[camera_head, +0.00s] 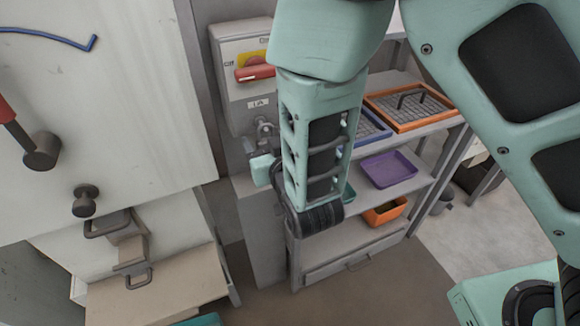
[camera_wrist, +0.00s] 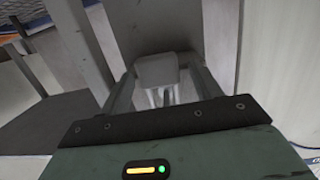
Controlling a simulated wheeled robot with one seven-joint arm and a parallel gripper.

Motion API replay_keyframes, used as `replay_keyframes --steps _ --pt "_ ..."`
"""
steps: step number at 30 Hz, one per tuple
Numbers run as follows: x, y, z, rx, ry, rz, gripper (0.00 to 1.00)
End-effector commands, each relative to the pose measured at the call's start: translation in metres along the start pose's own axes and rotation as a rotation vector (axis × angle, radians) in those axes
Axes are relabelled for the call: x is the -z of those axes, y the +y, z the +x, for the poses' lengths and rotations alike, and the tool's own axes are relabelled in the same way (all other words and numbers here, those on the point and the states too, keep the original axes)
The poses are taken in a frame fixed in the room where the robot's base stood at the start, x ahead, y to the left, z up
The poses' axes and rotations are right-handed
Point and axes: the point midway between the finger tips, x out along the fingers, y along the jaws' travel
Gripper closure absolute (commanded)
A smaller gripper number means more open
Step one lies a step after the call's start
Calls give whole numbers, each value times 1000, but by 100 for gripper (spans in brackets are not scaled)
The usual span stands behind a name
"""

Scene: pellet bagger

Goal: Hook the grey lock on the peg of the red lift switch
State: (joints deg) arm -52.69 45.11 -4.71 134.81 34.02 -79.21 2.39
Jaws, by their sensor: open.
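The red lift switch (camera_head: 255,72) is a red handle on a yellow plate, on the front of a pale grey box. My gripper (camera_head: 262,142) is just below this box, partly hidden behind my own arm. A small grey metal piece, apparently the grey lock (camera_head: 264,127), is at the box's lower edge by my fingertips. In the wrist view a grey block, likely the lock's body (camera_wrist: 158,70), lies between my two open fingers (camera_wrist: 160,82), with two thin bars on its near side. I cannot make out the peg or whether the shackle is around it.
A shelf unit stands right of the box, with an orange-rimmed tray (camera_head: 410,105), a purple tray (camera_head: 391,169) and an orange bin (camera_head: 385,212). A white cabinet with a dark knob (camera_head: 86,201) is at the left.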

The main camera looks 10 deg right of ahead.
Motion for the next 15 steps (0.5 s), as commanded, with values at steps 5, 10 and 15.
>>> replay_keyframes --steps 5,10,15 --pt "-3 0 -34 2 4 3 37" --pt "-1 0 -63 1 8 4 37" --pt "7 1 -75 -3 4 1 37"
